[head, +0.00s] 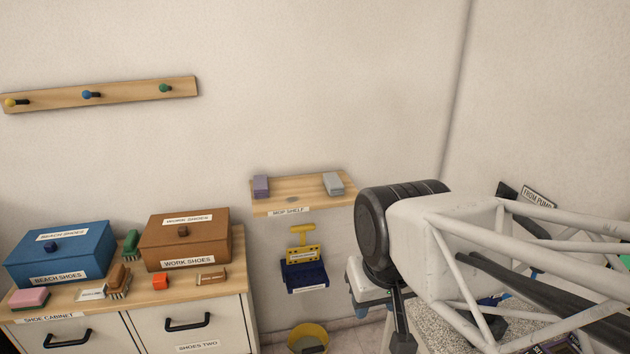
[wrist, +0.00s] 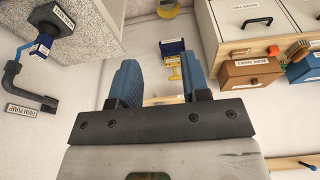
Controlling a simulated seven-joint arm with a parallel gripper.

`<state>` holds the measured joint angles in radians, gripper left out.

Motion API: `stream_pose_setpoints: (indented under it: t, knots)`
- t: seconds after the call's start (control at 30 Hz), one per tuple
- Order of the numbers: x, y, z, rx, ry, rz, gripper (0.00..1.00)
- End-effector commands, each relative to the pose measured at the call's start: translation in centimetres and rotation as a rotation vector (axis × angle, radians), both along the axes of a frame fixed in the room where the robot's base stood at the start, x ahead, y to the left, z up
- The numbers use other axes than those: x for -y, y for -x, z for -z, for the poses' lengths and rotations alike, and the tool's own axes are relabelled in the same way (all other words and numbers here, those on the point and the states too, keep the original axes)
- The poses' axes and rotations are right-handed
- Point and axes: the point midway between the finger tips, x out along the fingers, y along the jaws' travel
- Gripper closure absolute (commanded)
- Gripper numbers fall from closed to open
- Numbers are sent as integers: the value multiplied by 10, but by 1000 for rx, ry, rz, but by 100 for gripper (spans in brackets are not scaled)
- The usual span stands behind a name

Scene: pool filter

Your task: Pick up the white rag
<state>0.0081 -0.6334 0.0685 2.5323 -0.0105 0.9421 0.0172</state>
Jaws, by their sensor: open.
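I cannot make out a thing that is surely the white rag. A folded light grey piece (head: 333,183) lies at the right end of the mop shelf (head: 300,207), and a folded purple piece (head: 261,186) lies at its left end. My gripper (wrist: 160,85) shows in the wrist view with its two blue fingers apart and nothing held between them. A strip of pale wood shows behind the fingers. In the head view my arm fills the lower right, and I cannot make out the fingers.
A shoe cabinet (head: 190,325) at the left bears a blue box (head: 60,255), a brown box (head: 185,240), brushes and a pink sponge (head: 29,299). A yellow bucket (head: 308,338) stands below the shelf. A peg rail (head: 125,92) hangs on the wall. The wall above the shelf is clear.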

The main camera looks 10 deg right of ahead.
Motion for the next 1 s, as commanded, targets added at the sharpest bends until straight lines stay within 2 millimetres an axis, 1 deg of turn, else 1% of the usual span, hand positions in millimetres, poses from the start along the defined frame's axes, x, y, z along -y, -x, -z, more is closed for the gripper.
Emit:
stream_pose_setpoints:
  t: [0.03,0.07,0.3,0.57,0.73,0.87,1.0]
  knots:
    - [0,0,0,0,0,0,57]
    - [0,0,0,0,0,0,54]
    - [0,0,0,0,0,0,18]
    - [0,0,0,0,0,0,17]
    - [0,-6,-3,-2,0,0,17]
    - [1,-18,-9,-8,1,1,17]
    - [3,-42,-19,-19,1,2,17]
